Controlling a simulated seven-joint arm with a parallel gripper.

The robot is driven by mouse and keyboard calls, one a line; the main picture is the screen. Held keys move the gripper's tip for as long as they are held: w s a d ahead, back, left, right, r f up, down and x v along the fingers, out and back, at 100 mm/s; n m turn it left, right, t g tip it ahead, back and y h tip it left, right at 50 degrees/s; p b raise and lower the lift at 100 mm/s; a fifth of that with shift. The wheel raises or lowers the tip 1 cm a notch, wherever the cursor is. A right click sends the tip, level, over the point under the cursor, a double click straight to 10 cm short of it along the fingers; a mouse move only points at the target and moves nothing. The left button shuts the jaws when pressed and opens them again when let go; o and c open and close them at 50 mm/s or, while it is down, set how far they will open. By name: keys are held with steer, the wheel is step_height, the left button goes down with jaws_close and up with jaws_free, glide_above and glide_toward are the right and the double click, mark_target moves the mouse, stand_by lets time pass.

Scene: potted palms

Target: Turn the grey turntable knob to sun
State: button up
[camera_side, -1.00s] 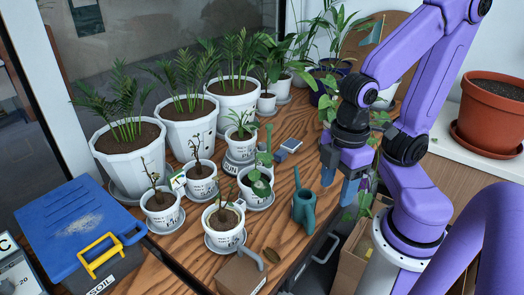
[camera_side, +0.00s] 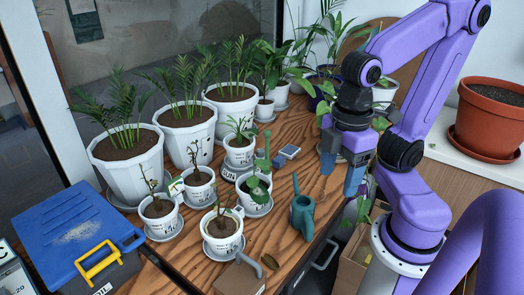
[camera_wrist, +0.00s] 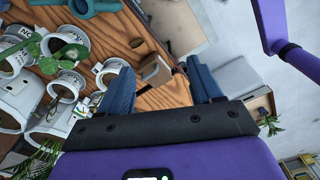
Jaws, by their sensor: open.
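My gripper (camera_side: 340,173) is open and empty, held above the right edge of the wooden table, right of the teal watering can (camera_side: 302,217). In the wrist view its two blue-grey fingers (camera_wrist: 158,70) are apart with nothing between them. A round stand with a SUN label (camera_side: 229,173) sits under a small white potted palm (camera_side: 239,155), left of the gripper and apart from it. A grey bent handle (camera_side: 249,262) stands on a brown block (camera_side: 238,279) at the table's front edge. I cannot tell for certain which part is the turntable knob.
Several white pots with seedlings crowd the table's middle, with larger palms (camera_side: 188,125) behind. A blue soil bin (camera_side: 75,235) is at left. A small grey-blue block (camera_side: 289,152) lies near the back. Bare wood (camera_side: 285,185) shows between pots and gripper. A terracotta pot (camera_side: 487,120) is at right.

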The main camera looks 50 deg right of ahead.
steer(key=w+d+r+m+t+y, duration=0.1)
steer(key=w+d+m+y, duration=0.15)
steer(key=w, duration=1.05)
steer(key=w+d+r+m+t+y, duration=0.1)
steer(key=w+d+m+y, duration=0.15)
steer(key=w, duration=1.05)
steer(key=w+d+m+t+h, duration=0.15)
steer(key=w+d, duration=0.35)
steer(key=d, duration=0.5)
steer(key=w+d+m+t, duration=0.25)
steer(key=w+d, duration=0.25)
steer(key=d, duration=0.5)
steer(key=s+d+f+m+t+h, duration=0.1)
steer(key=d+f+t+h, duration=0.15)
steer(key=d, duration=1.15)
glide_toward(261, 150)
steer(key=x, duration=0.9)
steer(key=shift+a, duration=0.1)
